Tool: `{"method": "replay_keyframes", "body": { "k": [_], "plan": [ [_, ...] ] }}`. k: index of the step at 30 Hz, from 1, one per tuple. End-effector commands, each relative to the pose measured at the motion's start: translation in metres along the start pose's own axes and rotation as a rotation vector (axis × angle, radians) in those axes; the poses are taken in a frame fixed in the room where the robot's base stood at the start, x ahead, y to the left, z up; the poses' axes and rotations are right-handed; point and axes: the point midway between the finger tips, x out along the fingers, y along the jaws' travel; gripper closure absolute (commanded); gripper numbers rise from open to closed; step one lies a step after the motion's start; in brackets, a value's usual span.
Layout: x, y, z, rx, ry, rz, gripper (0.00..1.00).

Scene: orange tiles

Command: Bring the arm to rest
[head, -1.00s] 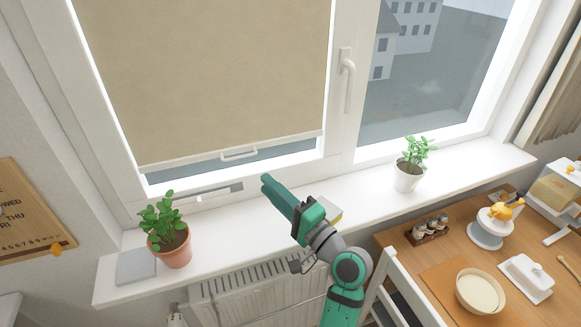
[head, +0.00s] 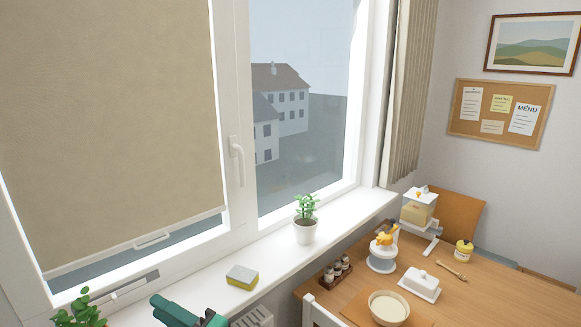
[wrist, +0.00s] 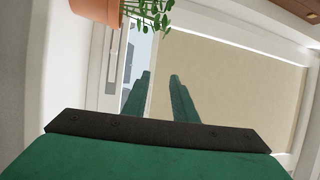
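My gripper (wrist: 160,95) shows in the wrist view with its two green fingers apart and nothing between them. In the head view only the top of my green gripper (head: 180,312) shows at the bottom edge, over the window sill; the rest of my arm is out of frame. The wrist view looks past the fingers to the beige blind (wrist: 235,80) and the white window frame, with a terracotta pot (wrist: 97,10) at the top. The gripper touches nothing that I can see.
The wooden table (head: 470,295) at right holds a bowl (head: 389,307), a butter dish (head: 419,285) and a spice rack (head: 337,272).

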Motion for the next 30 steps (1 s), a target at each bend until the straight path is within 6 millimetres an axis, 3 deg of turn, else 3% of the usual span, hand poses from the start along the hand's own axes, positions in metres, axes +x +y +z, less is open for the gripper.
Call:
{"method": "replay_keyframes", "body": {
  "k": [10, 19, 23, 30],
  "plan": [
    [-0.022, 0.036, -0.01, -0.019, 0.111, 0.038, 0.75],
    [-0.057, 0.089, -0.015, -0.063, 0.264, 0.113, 0.75],
    [-0.085, 0.123, -0.011, -0.102, 0.361, 0.175, 0.75],
    [-0.159, 0.187, 0.007, -0.229, 0.555, 0.344, 0.75]
  ]
}}
